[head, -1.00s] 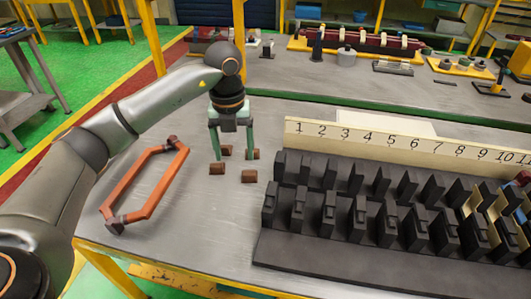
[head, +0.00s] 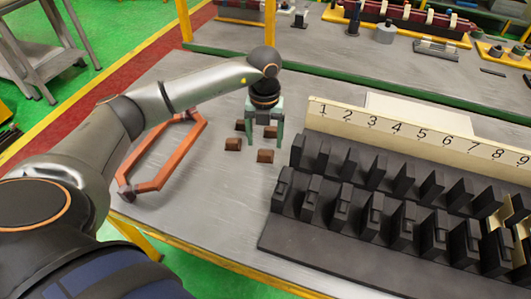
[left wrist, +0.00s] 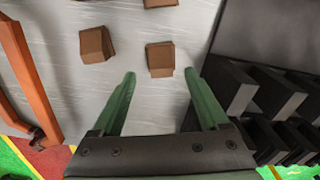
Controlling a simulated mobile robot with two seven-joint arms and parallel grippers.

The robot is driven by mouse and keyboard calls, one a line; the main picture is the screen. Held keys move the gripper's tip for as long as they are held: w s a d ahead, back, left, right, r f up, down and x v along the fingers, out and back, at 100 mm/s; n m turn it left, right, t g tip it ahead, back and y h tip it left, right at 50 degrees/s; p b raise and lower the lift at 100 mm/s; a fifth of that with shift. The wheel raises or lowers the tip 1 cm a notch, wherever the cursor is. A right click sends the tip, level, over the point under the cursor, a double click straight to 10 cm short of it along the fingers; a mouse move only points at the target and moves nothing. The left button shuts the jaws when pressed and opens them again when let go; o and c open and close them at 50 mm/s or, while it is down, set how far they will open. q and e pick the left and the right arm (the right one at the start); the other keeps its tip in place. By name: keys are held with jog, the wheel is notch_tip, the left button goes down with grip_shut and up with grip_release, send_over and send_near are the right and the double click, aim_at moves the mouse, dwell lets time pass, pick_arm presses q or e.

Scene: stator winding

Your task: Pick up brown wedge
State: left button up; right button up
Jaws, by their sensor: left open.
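Several small brown wedges lie on the grey table, among them a front left one (head: 233,144), a front right one (head: 265,156), a back left one (head: 240,125) and a back right one (head: 270,131). My left gripper (head: 265,145) points down over the group with its green fingers apart and empty. In the left wrist view, one brown wedge (left wrist: 160,59) lies just beyond and between the open fingertips (left wrist: 160,75), not gripped. A second wedge (left wrist: 96,44) lies to its left, and a third (left wrist: 160,3) is cut by the top edge. My right gripper is not in view.
An orange coil frame (head: 165,160) lies left of the wedges, under my left arm. A black slotted stator block (head: 330,245) with a numbered cream strip (head: 400,135) stands close on the right. Bare table lies in front of the wedges.

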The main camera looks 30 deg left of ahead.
aim_at(265, 151)
pick_arm(q)
notch_tip(265, 151, down, 4)
jog(key=shift+w+f, duration=0.1)
grip_shut()
dwell(0.7)
